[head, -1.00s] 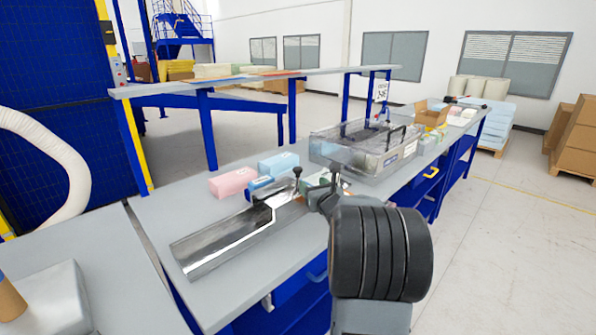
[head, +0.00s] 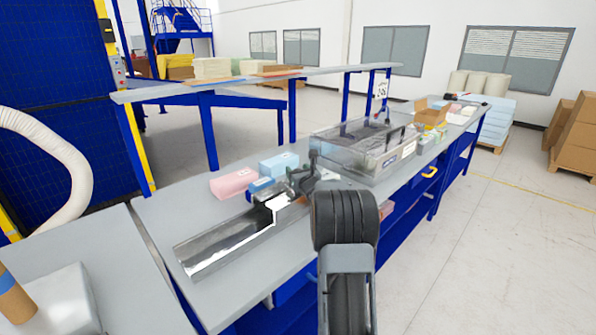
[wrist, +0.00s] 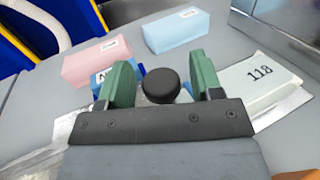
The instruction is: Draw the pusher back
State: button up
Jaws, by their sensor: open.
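The pusher's black round knob (wrist: 161,86) shows in the wrist view between the two green fingers of my gripper (wrist: 165,82). The fingers are open, with a gap on each side of the knob. In the head view my gripper (head: 300,180) is over the far end of the shiny metal trough (head: 225,240), and my arm partly hides that area. The rest of the pusher is hidden behind the gripper.
A pink block (head: 233,183), a light blue block (head: 278,164) and a darker blue block (head: 260,186) lie beside the trough. A clear-walled box (head: 360,150) stands beyond the trough on the bench. The bench is bare left of the trough.

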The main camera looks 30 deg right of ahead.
grip_shut()
dwell(0.6)
